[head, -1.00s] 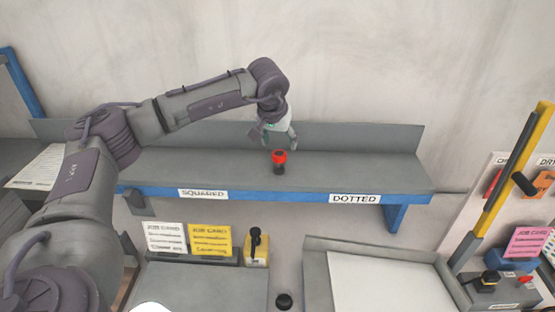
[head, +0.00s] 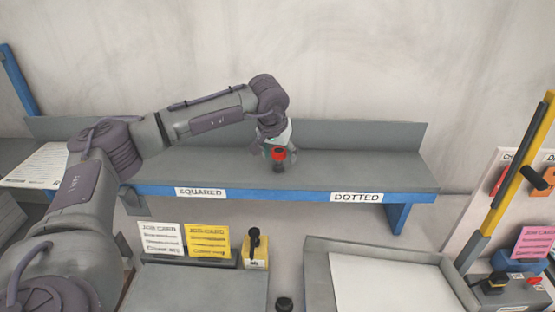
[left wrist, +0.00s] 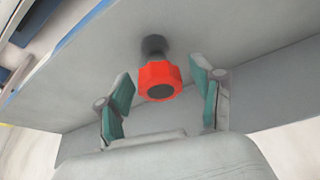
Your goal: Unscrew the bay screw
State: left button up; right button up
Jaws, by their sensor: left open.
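The bay screw has a red knob (head: 279,154) on a dark stem (head: 279,167) and stands upright on the grey shelf (head: 345,165), between the SQUARED and DOTTED labels. In the left wrist view the red knob (left wrist: 160,81) is large, with a dark round centre. My left gripper (head: 271,144) is just behind the knob, seen from the head. Its two green-padded fingers (left wrist: 163,90) are open, one on each side of the knob, with gaps between pads and knob. My right gripper is out of view.
The shelf has a back panel (head: 345,135) against the wall. Below it stand a white job card (head: 160,238), a yellow job card (head: 207,241) and a yellow block with a black lever (head: 255,250). A yellow post (head: 515,165) rises at right. The shelf right of the screw is clear.

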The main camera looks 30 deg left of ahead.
pick_arm(q)
jog(key=shift+c, duration=0.2)
jog(key=c, duration=1.2)
jog(key=n+y, duration=0.1)
jog(key=n, duration=0.2)
jog(key=shift+g, duration=0.3)
jog(key=n+y, duration=0.1)
jog(key=n, duration=0.2)
jog(key=shift+n+g, duration=0.4)
